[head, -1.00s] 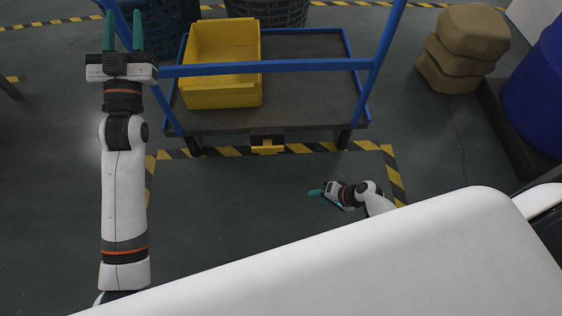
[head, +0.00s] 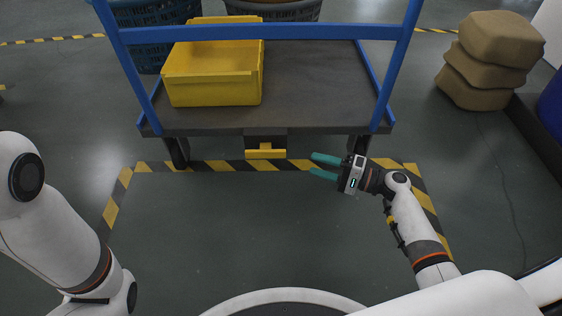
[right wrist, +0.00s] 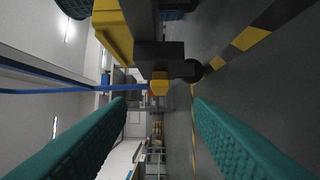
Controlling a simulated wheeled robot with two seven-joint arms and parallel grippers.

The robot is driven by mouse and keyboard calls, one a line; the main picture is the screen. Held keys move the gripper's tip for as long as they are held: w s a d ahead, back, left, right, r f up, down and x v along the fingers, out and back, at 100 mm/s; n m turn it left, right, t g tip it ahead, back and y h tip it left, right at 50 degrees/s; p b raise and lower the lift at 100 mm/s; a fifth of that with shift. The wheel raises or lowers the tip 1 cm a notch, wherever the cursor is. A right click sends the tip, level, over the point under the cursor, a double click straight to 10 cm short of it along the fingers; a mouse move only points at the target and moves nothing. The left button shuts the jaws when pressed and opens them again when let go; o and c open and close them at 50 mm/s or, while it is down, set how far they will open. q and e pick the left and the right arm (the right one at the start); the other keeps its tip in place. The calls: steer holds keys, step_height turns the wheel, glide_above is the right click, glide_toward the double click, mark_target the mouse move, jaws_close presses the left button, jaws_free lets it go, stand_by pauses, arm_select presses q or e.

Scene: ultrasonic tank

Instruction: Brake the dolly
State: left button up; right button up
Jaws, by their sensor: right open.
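The dolly (head: 310,92) has a dark flat deck and a blue tube frame with a crossbar. It stands across the upper middle of the head view. A yellow brake pedal (head: 265,153) sits low at the middle of its near edge, under a dark block. The pedal also shows in the right wrist view (right wrist: 158,86), between and beyond the fingers. My right gripper (head: 317,165) is open and empty, low down to the right of the pedal and apart from it, its teal fingers pointing left. My left arm shows at the left, but its gripper is out of view.
A yellow bin (head: 213,88) stands on the dolly's left part. Blue and grey baskets (head: 140,52) are behind. Stacked tan sacks (head: 485,62) lie at the right. Yellow-black floor tape (head: 222,166) marks the floor before the dolly, where there is free room.

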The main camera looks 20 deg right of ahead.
mark_target(280, 157)
steer(key=b+x, duration=0.4)
steer(key=x, duration=0.6)
steer(key=shift+a+f, duration=0.1)
steer(key=shift+f, duration=0.05)
steer(key=shift+b+x, duration=0.35)
steer(key=shift+x, duration=0.45)
steer(key=shift+c, duration=0.4)
